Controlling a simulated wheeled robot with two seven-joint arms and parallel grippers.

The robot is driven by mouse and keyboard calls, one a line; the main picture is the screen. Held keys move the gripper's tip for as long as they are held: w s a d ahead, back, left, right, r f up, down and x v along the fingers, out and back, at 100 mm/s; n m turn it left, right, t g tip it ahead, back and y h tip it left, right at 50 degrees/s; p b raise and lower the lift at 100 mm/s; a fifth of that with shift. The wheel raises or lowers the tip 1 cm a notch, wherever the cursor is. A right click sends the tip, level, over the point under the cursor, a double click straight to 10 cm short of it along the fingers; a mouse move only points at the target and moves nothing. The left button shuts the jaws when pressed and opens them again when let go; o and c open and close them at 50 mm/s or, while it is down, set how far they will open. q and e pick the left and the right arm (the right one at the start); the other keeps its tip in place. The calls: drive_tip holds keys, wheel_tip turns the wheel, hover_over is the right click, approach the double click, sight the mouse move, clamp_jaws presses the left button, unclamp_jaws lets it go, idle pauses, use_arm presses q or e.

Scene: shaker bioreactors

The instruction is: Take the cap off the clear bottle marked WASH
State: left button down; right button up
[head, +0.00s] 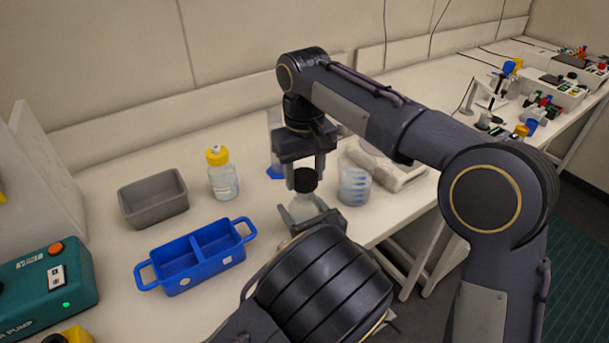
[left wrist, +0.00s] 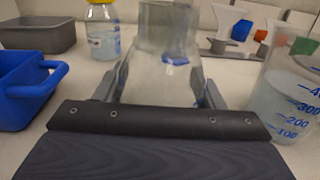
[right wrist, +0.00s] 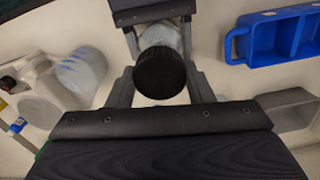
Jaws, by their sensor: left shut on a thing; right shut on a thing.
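A clear bottle (head: 301,208) stands upright at the front of the bench. Its black cap (head: 305,180) is at its top; I cannot tell whether the two are still joined. My left gripper (head: 317,220) is shut around the bottle's body, which fills the space between its fingers in the left wrist view (left wrist: 160,75). My right gripper (head: 305,174) comes down from above and is shut on the cap, seen between its fingers in the right wrist view (right wrist: 160,72). No WASH marking is readable on the bottle.
A beaker with blue marks (head: 354,187) stands close to the right. A yellow-capped bottle (head: 222,180), a blue two-part carrier (head: 197,262) and a grey bin (head: 153,200) are to the left. A teal pump (head: 40,290) sits at far left.

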sight(304, 175)
drive_tip(key=shift+r, duration=1.55)
use_arm(q)
drive_tip(key=shift+c, duration=1.3)
unclamp_jaws()
drive_tip(key=shift+s, duration=0.1)
